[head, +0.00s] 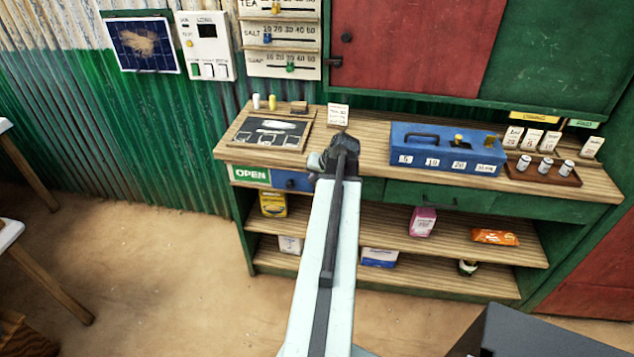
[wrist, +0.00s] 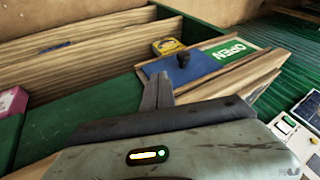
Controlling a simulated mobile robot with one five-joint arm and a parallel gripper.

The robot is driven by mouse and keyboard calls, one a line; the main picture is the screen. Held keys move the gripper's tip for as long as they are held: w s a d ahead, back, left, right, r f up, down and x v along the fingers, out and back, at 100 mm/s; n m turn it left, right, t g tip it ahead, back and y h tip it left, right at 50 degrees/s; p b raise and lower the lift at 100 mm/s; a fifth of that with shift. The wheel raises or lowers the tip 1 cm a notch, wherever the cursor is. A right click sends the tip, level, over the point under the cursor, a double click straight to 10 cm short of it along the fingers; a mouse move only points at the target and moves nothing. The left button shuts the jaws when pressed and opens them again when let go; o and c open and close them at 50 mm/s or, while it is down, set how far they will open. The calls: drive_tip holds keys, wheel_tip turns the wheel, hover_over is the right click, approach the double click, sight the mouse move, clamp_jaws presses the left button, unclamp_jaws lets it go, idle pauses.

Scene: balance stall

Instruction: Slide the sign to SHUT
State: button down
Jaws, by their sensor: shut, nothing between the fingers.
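The sign is on the front of the counter at its left end. Its green part reading OPEN (head: 250,174) is uncovered, and a blue sliding panel (head: 291,181) covers the part to its right. In the wrist view the OPEN part (wrist: 231,49) and the blue panel (wrist: 200,70) show, with a dark knob (wrist: 183,60) standing on the panel. My gripper (head: 345,142) is shut and empty in front of the counter. In the wrist view its fingertips (wrist: 158,78) lie just left of the knob, seemingly apart from it. My gripper hides the panel's right end in the head view.
The countertop holds a chalkboard (head: 269,132), a blue cash box (head: 447,148) and a tray of small tins (head: 543,171). Shelves below hold packets, including a yellow box (head: 273,204).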

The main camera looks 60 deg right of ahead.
sight(299, 182)
drive_tip(key=w+f+b, duration=0.1)
drive_tip(key=w, duration=0.1)
drive_tip(key=w+f+b, duration=0.1)
drive_tip(key=w+f, duration=0.1)
drive_tip(key=shift+w+a+f, duration=0.15)
drive_tip(key=shift+w+f, duration=0.1)
drive_tip(key=shift+w+a, duration=0.15)
drive_tip(key=shift+w, duration=0.3)
